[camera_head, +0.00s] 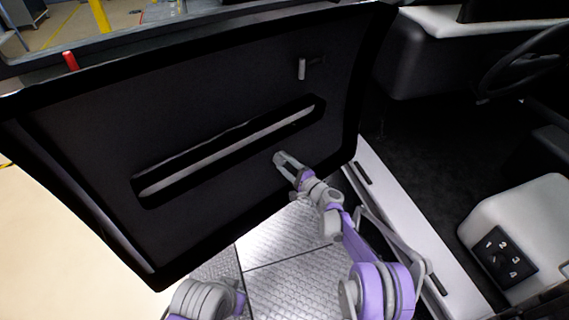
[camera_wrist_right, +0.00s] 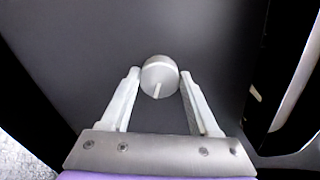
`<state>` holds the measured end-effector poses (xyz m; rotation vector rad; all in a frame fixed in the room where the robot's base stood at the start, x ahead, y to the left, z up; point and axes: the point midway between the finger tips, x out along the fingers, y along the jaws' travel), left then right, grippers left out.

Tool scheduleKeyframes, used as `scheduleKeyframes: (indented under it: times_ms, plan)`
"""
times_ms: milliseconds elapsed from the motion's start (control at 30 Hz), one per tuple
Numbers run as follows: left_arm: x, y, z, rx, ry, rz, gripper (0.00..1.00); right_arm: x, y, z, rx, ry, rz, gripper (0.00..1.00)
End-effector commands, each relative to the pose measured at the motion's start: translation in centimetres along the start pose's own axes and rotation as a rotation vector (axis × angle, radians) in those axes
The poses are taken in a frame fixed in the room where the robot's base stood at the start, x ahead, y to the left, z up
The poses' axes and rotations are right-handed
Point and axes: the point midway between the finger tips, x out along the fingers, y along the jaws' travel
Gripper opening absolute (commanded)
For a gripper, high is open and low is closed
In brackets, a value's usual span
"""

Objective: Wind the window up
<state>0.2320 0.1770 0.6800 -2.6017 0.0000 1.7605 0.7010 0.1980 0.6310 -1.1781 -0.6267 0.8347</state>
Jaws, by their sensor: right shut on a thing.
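My right gripper (camera_head: 283,161) is at the lower right of the dark door's inner panel (camera_head: 90,150). In the right wrist view its fingers (camera_wrist_right: 160,78) stand on both sides of a round grey knob (camera_wrist_right: 158,72), shut on it. The knob looks like the window crank's grip; the crank's arm is not clearly seen. The door's upper edge (camera_head: 200,45) runs along the top of the head view, with the window area above it. I cannot tell how high the glass stands. My left gripper is not in view.
A long grey door pull (camera_head: 230,150) sits in a dark recess left of my right gripper. A small grey handle (camera_head: 302,68) is above it, and a red pin (camera_head: 70,60) stands at the top left. The white sill (camera_head: 400,230) and seat base (camera_head: 520,215) are to the right.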

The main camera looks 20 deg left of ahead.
Motion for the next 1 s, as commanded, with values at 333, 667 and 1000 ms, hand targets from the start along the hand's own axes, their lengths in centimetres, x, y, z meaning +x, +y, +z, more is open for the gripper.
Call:
scheduleKeyframes:
  times_ms: [333,667,1000]
  plan:
    - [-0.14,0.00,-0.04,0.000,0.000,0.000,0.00,0.03,0.07,0.02,-0.328,-0.001,0.000,0.06]
    - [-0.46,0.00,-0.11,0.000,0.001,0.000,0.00,0.02,0.15,-0.03,-0.641,-0.001,-0.001,0.06]
    - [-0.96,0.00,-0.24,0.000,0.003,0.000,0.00,0.02,0.22,-0.11,-0.965,-0.001,-0.001,0.06]
